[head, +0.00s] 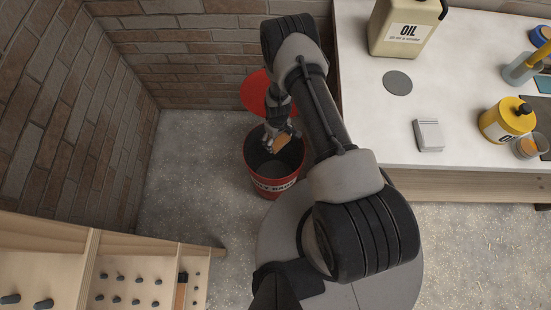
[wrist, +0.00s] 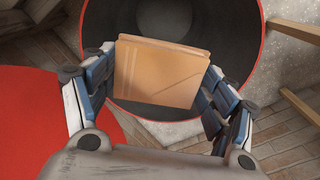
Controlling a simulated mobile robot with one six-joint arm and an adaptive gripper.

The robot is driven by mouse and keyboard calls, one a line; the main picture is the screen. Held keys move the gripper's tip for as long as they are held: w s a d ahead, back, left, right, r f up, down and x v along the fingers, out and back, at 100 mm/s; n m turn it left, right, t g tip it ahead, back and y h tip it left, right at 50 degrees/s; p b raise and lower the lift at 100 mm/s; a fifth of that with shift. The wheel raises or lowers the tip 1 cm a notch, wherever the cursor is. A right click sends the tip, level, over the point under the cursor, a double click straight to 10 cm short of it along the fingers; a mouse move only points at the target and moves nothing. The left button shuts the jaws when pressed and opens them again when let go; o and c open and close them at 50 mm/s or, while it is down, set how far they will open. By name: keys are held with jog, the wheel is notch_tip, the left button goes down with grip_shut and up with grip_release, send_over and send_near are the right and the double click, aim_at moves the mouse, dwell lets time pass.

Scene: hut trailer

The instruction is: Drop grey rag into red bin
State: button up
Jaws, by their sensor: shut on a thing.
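The red bin (head: 262,182) stands on the floor with its round mouth open and its red lid (head: 258,92) raised behind it. My gripper (head: 280,136) is over the bin's mouth. It is shut on a folded orange-tan rag (wrist: 160,72), held between both fingers above the dark inside of the bin (wrist: 232,30). The held rag looks orange-tan, not grey. A light grey folded piece (head: 428,135), perhaps a rag, lies on the white bench top near its front edge, away from my gripper. The bottom of the bin is partly hidden by the held rag.
The white bench (head: 450,170) at the right holds an oil can (head: 405,28), a yellow bottle (head: 506,120), a grey disc (head: 397,83) and jars. A wooden rack with pegs (head: 130,285) stands at lower left. Brick walls close off the corner behind the bin.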

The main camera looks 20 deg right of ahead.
jog(key=shift+f+b, duration=1.65)
jog(key=shift+f, duration=1.05)
jog(key=shift+r, duration=0.1)
jog(key=o, duration=1.2)
jog(key=shift+c, duration=0.2)
notch_tip(320, 180, up, 12)
